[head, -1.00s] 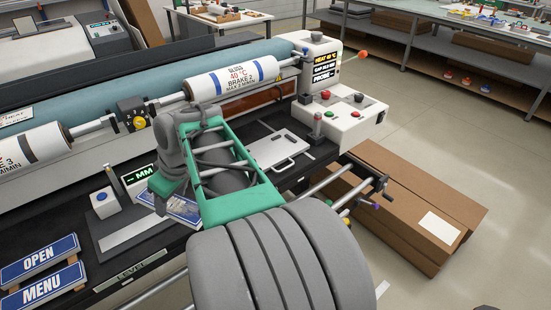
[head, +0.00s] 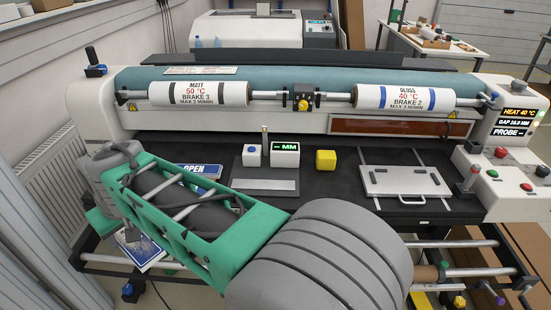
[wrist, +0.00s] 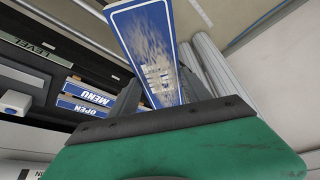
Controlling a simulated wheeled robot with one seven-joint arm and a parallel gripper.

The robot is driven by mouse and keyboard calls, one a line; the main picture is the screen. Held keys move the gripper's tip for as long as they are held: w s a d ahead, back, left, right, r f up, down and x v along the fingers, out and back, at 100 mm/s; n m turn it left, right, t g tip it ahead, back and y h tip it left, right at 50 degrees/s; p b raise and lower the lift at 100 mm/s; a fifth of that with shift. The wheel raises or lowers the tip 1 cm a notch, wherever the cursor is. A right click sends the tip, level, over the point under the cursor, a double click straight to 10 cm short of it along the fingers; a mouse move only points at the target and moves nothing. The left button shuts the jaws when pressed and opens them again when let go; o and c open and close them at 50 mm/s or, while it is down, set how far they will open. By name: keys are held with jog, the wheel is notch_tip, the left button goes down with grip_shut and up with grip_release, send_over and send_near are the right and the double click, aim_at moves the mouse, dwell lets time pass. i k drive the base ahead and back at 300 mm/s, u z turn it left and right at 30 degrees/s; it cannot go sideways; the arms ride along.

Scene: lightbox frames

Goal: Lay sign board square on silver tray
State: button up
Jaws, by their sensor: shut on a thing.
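My gripper (head: 128,238) is at the left of the head view, low over the bench's front edge. It is shut on a blue sign board (head: 146,256) with a white border and scuffed white lettering. In the wrist view the held board (wrist: 143,40) sticks out tilted between the dark fingers. The OPEN sign (head: 200,170) lies behind my arm; the MENU sign (wrist: 90,93) shows in the wrist view.
A blue-button box (head: 252,156), a green MM display (head: 285,152) and a yellow cube (head: 326,160) stand mid-bench. A grey plate (head: 265,187) lies before them. Rollers (head: 404,98) span the back. A control panel (head: 510,170) is at the right. Rails run along the front.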

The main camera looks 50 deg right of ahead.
aim_at(404, 180)
jog(key=u, duration=1.45)
jog(key=k, duration=2.2)
jog(key=z, duration=1.5)
jog(key=i, duration=0.5)
